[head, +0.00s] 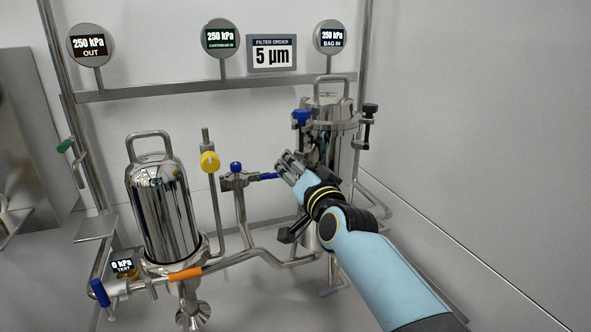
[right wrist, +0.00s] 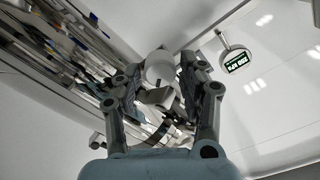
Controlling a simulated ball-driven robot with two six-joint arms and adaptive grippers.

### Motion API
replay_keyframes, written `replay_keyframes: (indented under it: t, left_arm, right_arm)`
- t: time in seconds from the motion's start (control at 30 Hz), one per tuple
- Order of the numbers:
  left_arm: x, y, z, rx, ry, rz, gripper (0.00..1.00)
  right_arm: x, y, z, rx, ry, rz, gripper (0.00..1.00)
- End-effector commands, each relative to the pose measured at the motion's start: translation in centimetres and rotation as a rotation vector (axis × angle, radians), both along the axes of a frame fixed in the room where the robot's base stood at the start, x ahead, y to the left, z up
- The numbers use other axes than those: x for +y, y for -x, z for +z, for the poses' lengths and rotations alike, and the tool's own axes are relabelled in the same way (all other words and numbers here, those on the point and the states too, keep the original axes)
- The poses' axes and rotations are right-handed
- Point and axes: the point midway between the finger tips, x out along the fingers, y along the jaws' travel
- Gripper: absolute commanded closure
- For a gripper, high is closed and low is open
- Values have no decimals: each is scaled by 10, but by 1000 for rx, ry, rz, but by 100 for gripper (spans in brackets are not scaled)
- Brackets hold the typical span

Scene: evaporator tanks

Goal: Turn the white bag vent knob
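A round white knob (right wrist: 160,68) shows in the right wrist view, in line with the gap between the fingertips of my right gripper (right wrist: 160,76). The fingers are apart, with a narrow gap visible on each side of the knob; I cannot tell how far beyond the tips it lies. In the head view my right gripper (head: 288,167) is in front of the bag filter housing (head: 331,113), pointing up and left. I cannot make out the white knob there; the gripper and arm cover part of that area. My left gripper is not in view.
Blue valve handles (head: 301,118) and a black clamp knob (head: 370,109) are close to the housing. A yellow knob (head: 209,161) and a steel cartridge housing (head: 164,208) stand to the left. Gauges reading 250 kPa line the top rail (head: 150,94). The right wall is bare.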

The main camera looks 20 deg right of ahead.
Motion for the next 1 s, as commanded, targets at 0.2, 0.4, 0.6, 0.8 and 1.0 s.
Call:
replay_keyframes:
  t: [0.2, 0.4, 0.6, 0.8, 1.0]
  left_arm:
    - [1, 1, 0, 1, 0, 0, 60]
    - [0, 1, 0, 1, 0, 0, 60]
    - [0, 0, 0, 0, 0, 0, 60]
    - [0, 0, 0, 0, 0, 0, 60]
    - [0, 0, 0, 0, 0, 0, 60]
  right_arm:
    - [0, 1, -1, 1, 0, 0, 58]
    - [0, 25, -2, 4, -1, 0, 58]
    - [-2, 71, -2, 4, -2, -1, 58]
    - [-4, 106, -1, 3, -2, 0, 58]
    - [-4, 120, -1, 1, -1, 0, 58]
